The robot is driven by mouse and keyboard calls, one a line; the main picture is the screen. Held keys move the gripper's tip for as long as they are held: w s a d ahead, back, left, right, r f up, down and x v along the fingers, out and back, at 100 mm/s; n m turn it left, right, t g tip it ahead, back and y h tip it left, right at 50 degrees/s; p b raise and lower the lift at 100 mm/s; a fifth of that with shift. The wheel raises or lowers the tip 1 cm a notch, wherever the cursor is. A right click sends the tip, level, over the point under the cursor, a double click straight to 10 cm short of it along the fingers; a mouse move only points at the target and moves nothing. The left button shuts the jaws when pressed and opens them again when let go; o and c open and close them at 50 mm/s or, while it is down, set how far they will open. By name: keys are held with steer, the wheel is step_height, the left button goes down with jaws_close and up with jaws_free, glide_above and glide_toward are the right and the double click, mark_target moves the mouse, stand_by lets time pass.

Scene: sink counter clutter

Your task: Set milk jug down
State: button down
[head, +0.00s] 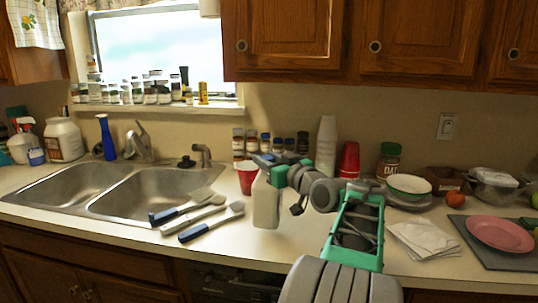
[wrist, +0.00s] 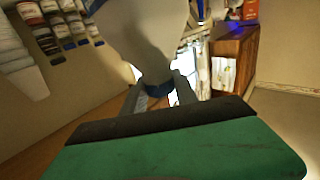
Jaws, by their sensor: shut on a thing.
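The milk jug (head: 265,204) is a pale whitish container, upright in the middle of the head view, above the front part of the counter. I cannot tell whether its base touches the counter. My gripper (head: 266,163) is at its top, coming from the right. In the wrist view my gripper (wrist: 160,92) is shut on the neck and blue cap, and the jug's pale body (wrist: 145,35) fills the upper middle. The cap is hidden in the head view.
Several utensils (head: 205,220) lie just left of the jug, beside the double sink (head: 160,190). A red cup (head: 247,178) stands close behind. Spice jars (head: 278,145), stacked white cups (head: 326,145) and red cups (head: 348,160) line the wall. A napkin (head: 424,239) lies to the right.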

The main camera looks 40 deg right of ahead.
mark_target(268, 188)
steer(key=shift+f, duration=1.35)
steer(key=shift+f+b, duration=0.15)
steer(key=shift+b, duration=0.15)
steer(key=c, duration=0.9)
jaws_free()
steer(key=shift+f, duration=0.2)
steer(key=shift+c, duration=0.2)
steer(key=shift+r, duration=0.1)
